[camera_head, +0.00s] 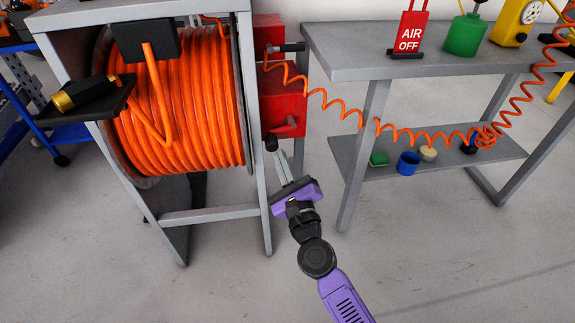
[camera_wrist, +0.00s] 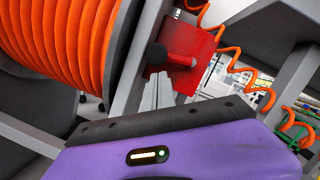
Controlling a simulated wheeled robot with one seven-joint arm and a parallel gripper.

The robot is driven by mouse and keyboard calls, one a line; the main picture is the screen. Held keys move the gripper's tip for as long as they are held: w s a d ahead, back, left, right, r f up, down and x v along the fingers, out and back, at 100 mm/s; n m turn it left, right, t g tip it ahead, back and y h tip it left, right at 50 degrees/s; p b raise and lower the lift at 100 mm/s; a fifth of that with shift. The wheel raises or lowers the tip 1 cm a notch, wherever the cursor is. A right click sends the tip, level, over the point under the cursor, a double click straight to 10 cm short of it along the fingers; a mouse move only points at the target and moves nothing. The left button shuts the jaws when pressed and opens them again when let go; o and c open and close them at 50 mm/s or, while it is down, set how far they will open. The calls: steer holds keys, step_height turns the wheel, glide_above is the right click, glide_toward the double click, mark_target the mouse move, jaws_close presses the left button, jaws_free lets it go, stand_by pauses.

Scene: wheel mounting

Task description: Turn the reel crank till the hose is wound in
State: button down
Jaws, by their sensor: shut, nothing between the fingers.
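The hose reel (camera_head: 190,90) stands in a grey frame, wrapped in many turns of orange hose; it fills the upper left of the wrist view (camera_wrist: 65,35). The hose end with a black and brass nozzle (camera_head: 75,95) rests at a small black shelf. On the frame's right side, a small black knob (camera_head: 271,143) shows below a red box; it appears to be part of the crank.
A grey workbench (camera_head: 350,65) stands to the right, with a red "AIR OFF" sign (camera_head: 411,32) and a green container (camera_head: 464,35). A coiled orange air line (camera_head: 400,135) hangs across its front. A frame leg (camera_head: 265,220) stands left of my gripper. The floor ahead is clear.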

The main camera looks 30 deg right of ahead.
steer(key=r+m+h, duration=0.1)
steer(key=m, duration=0.2)
steer(key=a+r+m+h, duration=0.1)
steer(key=m, duration=0.2)
steer(key=a+r+m+h, duration=0.1)
steer(key=m, duration=0.3)
steer(key=shift+w+r+h+b, duration=0.3)
steer(key=shift+w+r, duration=0.1)
steer(key=shift+r, duration=0.3)
steer(key=shift+f+b, duration=0.4)
steer(key=shift+f, duration=0.1)
steer(key=b, duration=0.1)
glide_toward(272, 148)
step_height(272, 148, down, 3)
steer(key=a, duration=0.1)
steer(key=shift+s+a, duration=0.15)
steer(key=shift+s, duration=0.25)
